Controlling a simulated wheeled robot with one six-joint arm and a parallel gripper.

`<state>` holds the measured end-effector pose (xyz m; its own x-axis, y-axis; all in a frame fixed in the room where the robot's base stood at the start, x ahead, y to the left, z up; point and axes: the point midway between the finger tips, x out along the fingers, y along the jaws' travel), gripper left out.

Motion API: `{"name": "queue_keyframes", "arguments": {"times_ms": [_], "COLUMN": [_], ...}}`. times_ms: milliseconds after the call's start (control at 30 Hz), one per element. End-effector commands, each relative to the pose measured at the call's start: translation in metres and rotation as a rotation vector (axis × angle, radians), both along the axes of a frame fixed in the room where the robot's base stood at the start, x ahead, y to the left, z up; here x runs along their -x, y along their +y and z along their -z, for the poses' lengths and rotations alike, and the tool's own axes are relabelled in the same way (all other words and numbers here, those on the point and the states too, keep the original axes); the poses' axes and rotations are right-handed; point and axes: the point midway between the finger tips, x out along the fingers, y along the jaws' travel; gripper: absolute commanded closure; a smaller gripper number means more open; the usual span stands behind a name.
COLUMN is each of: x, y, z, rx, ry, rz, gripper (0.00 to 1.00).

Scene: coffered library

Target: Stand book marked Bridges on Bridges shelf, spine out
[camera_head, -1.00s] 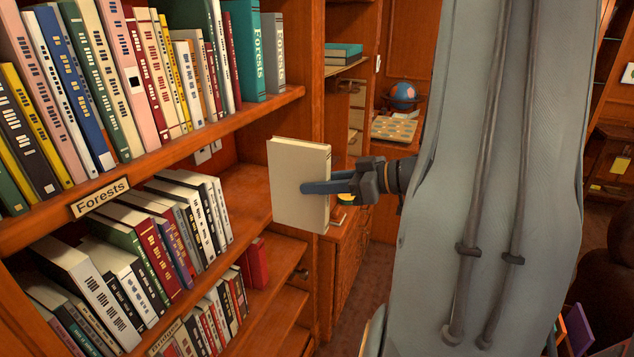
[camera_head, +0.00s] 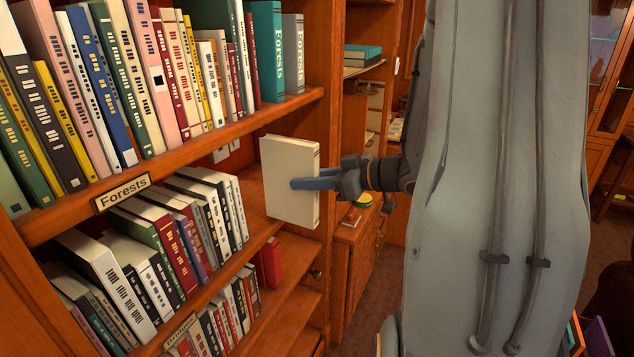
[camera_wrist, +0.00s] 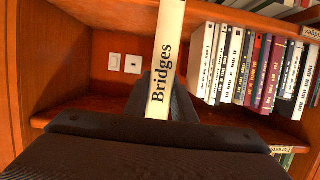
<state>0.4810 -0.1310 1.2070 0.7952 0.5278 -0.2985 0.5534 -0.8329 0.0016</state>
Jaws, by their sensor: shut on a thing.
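My gripper (camera_head: 305,183) is shut on a cream book (camera_head: 285,165) and holds it upright in front of the bookcase. Its spine, marked Bridges (camera_wrist: 164,65), faces back toward my wrist. In the head view its broad cover shows. That shelf holds a row of leaning books (camera_head: 205,215). Bare board (camera_head: 258,207) lies right of the row, beside the held book. I cannot tell whether the book touches the shelf.
The shelf above, labelled Forests (camera_head: 122,191), is full of books and overhangs the gap. An upright panel (camera_head: 325,120) bounds the bay at the right. A red book (camera_head: 268,262) stands lower down. Wall plates (camera_wrist: 124,63) show on the back panel.

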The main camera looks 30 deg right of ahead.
Motion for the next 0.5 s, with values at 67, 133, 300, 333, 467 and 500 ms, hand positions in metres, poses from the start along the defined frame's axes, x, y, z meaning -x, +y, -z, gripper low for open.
{"name": "queue_keyframes", "arguments": {"times_ms": [67, 133, 300, 333, 467, 500], "x": [-0.006, -0.011, -0.023, -0.025, -0.034, -0.037], "y": [0.005, 0.008, 0.016, 0.017, 0.024, 0.026], "z": [0.0, 0.0, 0.001, 0.001, 0.001, 0.001], "rx": [-0.001, 0.0, 0.0, 0.0, -0.001, 0.0], "ry": [-0.002, -0.001, -0.002, -0.002, -0.002, -0.001], "rz": [-0.002, -0.002, -0.003, -0.003, -0.002, -0.002], "gripper": [1.0, 1.0, 1.0, 1.0, 1.0, 1.0]}}
